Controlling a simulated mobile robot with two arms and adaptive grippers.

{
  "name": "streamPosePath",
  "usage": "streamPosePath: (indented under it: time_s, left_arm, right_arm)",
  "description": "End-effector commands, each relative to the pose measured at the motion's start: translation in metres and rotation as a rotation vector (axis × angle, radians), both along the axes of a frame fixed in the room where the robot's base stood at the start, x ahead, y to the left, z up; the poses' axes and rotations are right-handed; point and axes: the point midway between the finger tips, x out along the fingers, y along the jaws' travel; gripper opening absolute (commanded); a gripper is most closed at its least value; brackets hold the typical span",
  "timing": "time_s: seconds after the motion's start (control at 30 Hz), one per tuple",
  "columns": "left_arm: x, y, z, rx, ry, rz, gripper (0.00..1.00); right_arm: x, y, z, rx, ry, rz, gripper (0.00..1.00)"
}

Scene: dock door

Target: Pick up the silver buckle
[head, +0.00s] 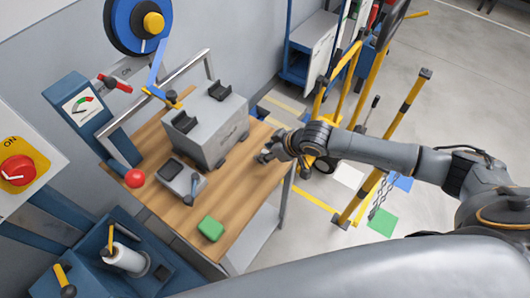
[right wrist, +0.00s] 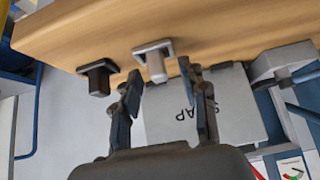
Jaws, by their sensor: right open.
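The silver buckle (right wrist: 155,64) shows in the right wrist view as a pale stub on a dark-rimmed square plate against the wooden bench top (right wrist: 220,25). My right gripper (right wrist: 160,70) is open, its two dark fingers on either side of the buckle's stub; contact cannot be told. In the head view my right gripper (head: 267,153) is at the right side of the bench, beside the grey box (head: 215,130), and the buckle cannot be made out there. My left gripper is not in view.
A black buckle-like piece (right wrist: 98,78) stands left of the silver one in the right wrist view. On the bench are a small grey device (head: 180,177) and a green block (head: 210,229). Yellow posts (head: 385,150) stand right of the bench; a gauge panel (head: 82,108) stands left.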

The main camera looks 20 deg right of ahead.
Motion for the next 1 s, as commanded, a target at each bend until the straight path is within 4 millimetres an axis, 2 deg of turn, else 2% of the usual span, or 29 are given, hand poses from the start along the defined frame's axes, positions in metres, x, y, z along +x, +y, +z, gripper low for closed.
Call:
streamPosePath:
  time_s: [0.1,0.33,0.5,0.87,1.0]
  left_arm:
    - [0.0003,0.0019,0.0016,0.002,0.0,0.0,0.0]
    - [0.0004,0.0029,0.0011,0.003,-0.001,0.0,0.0]
    - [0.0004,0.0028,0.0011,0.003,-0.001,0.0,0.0]
    - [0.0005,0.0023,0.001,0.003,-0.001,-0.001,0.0]
    - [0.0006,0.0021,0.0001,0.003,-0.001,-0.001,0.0]
  right_arm:
    - [0.0043,0.0032,-0.0066,0.0,0.0,0.001,0.43]
    - [0.0044,0.0035,-0.0079,0.0,0.0,0.001,0.43]
    - [0.0045,0.0033,-0.0078,0.0,0.0,0.001,0.09]
    - [0.0044,0.0032,-0.0069,-0.001,-0.001,0.0,0.09]
    - [0.0051,0.0034,0.0004,0.0,-0.002,0.0,0.09]
